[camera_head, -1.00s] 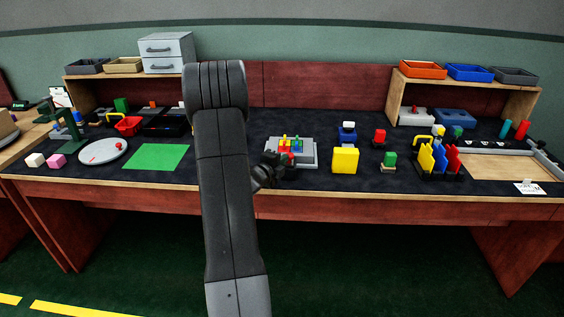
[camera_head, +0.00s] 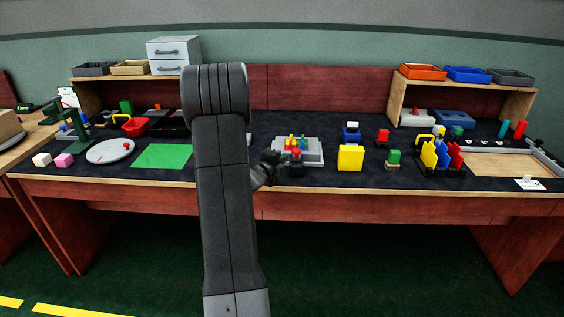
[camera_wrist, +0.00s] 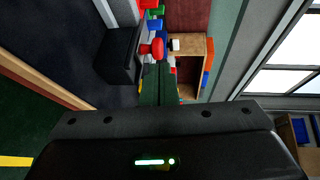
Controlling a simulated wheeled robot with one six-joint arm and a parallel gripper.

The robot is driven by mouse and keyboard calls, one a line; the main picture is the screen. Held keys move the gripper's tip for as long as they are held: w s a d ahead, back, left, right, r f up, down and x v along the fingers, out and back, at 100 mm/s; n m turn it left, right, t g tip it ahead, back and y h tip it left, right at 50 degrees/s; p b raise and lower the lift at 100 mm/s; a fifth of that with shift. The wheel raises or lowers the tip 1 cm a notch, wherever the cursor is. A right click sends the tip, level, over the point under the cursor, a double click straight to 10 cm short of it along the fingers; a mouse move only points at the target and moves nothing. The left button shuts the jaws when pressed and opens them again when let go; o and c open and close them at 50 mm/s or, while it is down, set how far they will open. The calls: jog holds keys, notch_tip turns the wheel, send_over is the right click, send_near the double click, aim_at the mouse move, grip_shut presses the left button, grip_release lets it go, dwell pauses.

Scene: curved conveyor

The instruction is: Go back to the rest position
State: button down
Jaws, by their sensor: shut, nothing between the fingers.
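My arm crosses the middle of the head view and hides part of the bench. My gripper (camera_head: 283,158) shows just right of the forearm, in front of the grey tray (camera_head: 312,156) with small coloured pieces. In the wrist view its two dark fingers (camera_wrist: 157,84) lie together, shut, with nothing seen between them. In that view the fingers overlap a red knob (camera_wrist: 155,47) and the wooden shelf (camera_wrist: 188,48) behind.
The bench holds a green mat (camera_head: 162,156), a white round plate (camera_head: 110,151), a yellow block (camera_head: 350,158) and blue and yellow upright plates (camera_head: 429,155). A drawer unit (camera_head: 173,53) and several bins stand on the shelves. The green floor in front looks clear.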

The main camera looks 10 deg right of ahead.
jog(key=v, duration=0.8)
jog(key=shift+s, duration=0.2)
